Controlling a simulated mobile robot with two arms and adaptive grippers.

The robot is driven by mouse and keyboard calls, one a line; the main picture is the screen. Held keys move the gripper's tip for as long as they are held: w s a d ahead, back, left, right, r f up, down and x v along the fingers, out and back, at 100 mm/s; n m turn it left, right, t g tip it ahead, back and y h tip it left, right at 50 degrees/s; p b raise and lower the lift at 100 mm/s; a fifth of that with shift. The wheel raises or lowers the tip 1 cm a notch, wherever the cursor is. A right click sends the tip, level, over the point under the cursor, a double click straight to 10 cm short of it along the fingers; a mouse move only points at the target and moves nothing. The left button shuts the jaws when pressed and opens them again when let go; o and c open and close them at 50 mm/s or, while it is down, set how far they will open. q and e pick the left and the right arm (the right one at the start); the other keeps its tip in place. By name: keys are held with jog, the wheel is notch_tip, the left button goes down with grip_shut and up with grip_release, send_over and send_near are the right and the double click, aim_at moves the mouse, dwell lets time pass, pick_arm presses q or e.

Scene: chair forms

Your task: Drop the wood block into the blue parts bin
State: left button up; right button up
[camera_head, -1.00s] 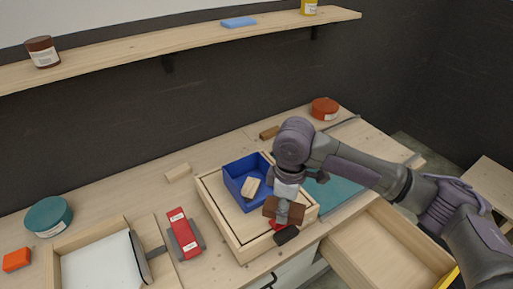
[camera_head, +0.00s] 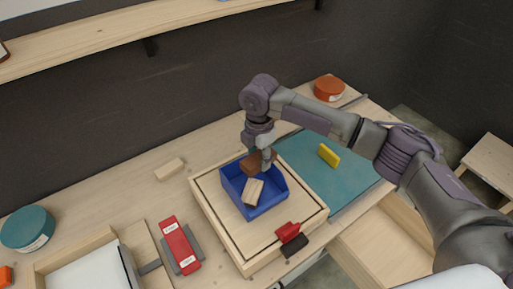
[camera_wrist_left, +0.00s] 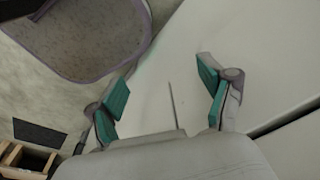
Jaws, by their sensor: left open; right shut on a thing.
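My right gripper (camera_head: 265,154) is shut on a brown wood block (camera_head: 256,163). It holds the block over the back part of the blue parts bin (camera_head: 262,208), at about the back rim. I cannot tell whether the block touches the rim. The bin stands on a shallow wooden box, and a pale wood block (camera_head: 254,192) sits tilted inside it. My left gripper (camera_wrist_left: 162,92) is open and empty in the left wrist view, its teal pads wide apart. It is not in the head view.
The wooden box (camera_head: 233,249) carries the bin. A red clamp-like piece (camera_head: 288,231) is at its front right. A red tool (camera_head: 180,246) and a pale block (camera_head: 170,169) lie left. An open drawer (camera_head: 380,240) is at front right.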

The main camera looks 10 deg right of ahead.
aim_at(260, 169)
jog(key=shift+s+f+b, duration=0.45)
jog(key=shift+s+b, duration=0.3)
jog(key=shift+s, duration=0.1)
notch_tip(260, 169, down, 2)
jog(key=shift+b, duration=1.15)
jog(key=shift+w+f+b, duration=0.2)
jog(key=shift+f+b, duration=0.3)
jog(key=shift+f, duration=0.05)
jog(key=shift+w+f+b, duration=0.15)
jog(key=shift+f+b, duration=0.6)
jog(key=shift+b, duration=0.1)
jog(key=shift+s+r, duration=0.1)
jog(key=o, duration=1.2)
pick_arm(q)
jog(key=s+f, duration=0.5)
jog(key=f, duration=0.2)
jog(key=shift+a+g, duration=0.15)
jog(key=shift+g, duration=0.15)
pick_arm(e)
jog(key=shift+o, duration=0.2)
